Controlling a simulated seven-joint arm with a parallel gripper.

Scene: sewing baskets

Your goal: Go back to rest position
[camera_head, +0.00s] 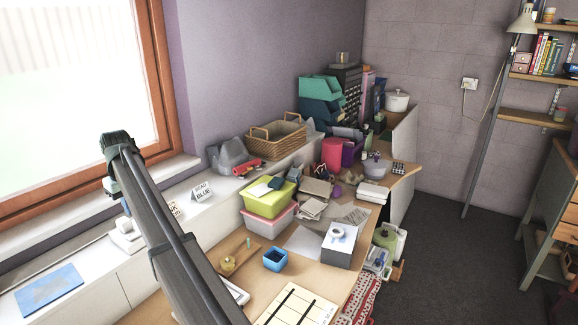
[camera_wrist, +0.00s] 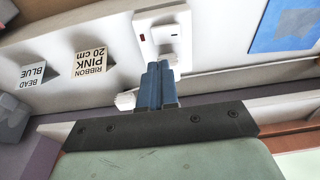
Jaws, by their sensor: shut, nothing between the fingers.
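My gripper (camera_wrist: 158,67) shows in the wrist view, its two blue fingers pressed together with nothing between them. The fingertips point toward a white device (camera_wrist: 162,32) with a red mark, on the pale sill ledge; I cannot tell the gap between them. In the head view, my arm rises from the bottom to the upper left, in front of the window ledge. The fingers are mostly hidden behind it there. The same white device (camera_head: 125,238) shows just left of the arm.
A blue mat (camera_head: 48,287) lies on the ledge. Cards read RIBBON PINK 20 cm (camera_wrist: 90,62) and BEAD BLUE (camera_head: 202,191). The window frame (camera_head: 165,75) stands behind.

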